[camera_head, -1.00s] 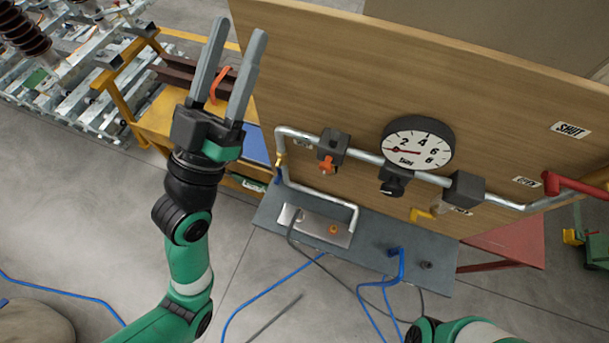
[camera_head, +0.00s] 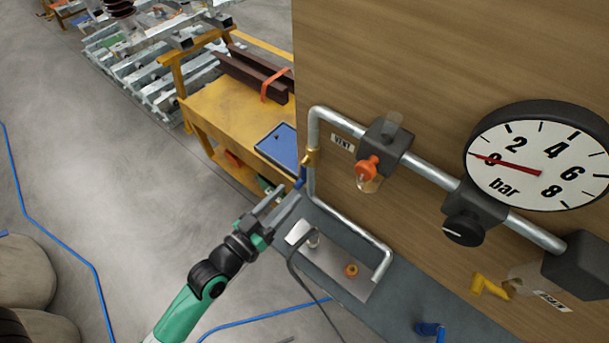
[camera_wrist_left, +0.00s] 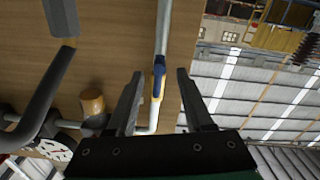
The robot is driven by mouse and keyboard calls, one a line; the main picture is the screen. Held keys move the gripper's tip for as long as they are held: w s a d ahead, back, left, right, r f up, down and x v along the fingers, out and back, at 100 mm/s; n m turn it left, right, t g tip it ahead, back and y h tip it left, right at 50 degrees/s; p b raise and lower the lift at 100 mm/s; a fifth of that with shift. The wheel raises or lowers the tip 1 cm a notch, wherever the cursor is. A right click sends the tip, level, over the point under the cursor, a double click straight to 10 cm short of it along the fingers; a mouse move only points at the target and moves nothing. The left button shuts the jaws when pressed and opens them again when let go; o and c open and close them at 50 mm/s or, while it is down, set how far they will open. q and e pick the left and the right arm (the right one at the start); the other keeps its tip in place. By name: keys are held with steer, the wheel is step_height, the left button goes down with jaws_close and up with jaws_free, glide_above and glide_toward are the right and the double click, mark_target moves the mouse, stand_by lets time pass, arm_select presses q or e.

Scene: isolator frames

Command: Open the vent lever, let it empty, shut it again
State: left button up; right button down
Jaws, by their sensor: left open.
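The vent lever (camera_head: 300,181) is a blue handle on a brass valve (camera_head: 311,157) in the left vertical pipe, beside the VENT label (camera_head: 342,143). In the left wrist view the blue lever (camera_wrist_left: 158,78) lies roughly along the pipe, between the two fingers in the picture. My left gripper (camera_head: 286,195) is open and empty, its fingertips close to the lever's lower end. I cannot tell whether they touch it. The pressure gauge (camera_head: 540,158) has its red needle at about 0. My right gripper is not in view.
An orange-knobbed fitting (camera_head: 367,168) and a black knob (camera_head: 463,229) sit along the pipe to the right. A yellow lever (camera_head: 489,286) is further right. The wooden panel (camera_head: 420,75) stands behind. A yellow bench (camera_head: 222,105) with a blue tray (camera_head: 277,146) is at the back.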

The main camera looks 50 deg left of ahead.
mark_target(301, 181)
arm_select(q)
steer(key=w, duration=0.5)
steer(key=w+a, duration=0.1)
steer(key=w, duration=0.1)
steer(key=shift+w, duration=0.2)
jaws_close()
stand_by(1.0)
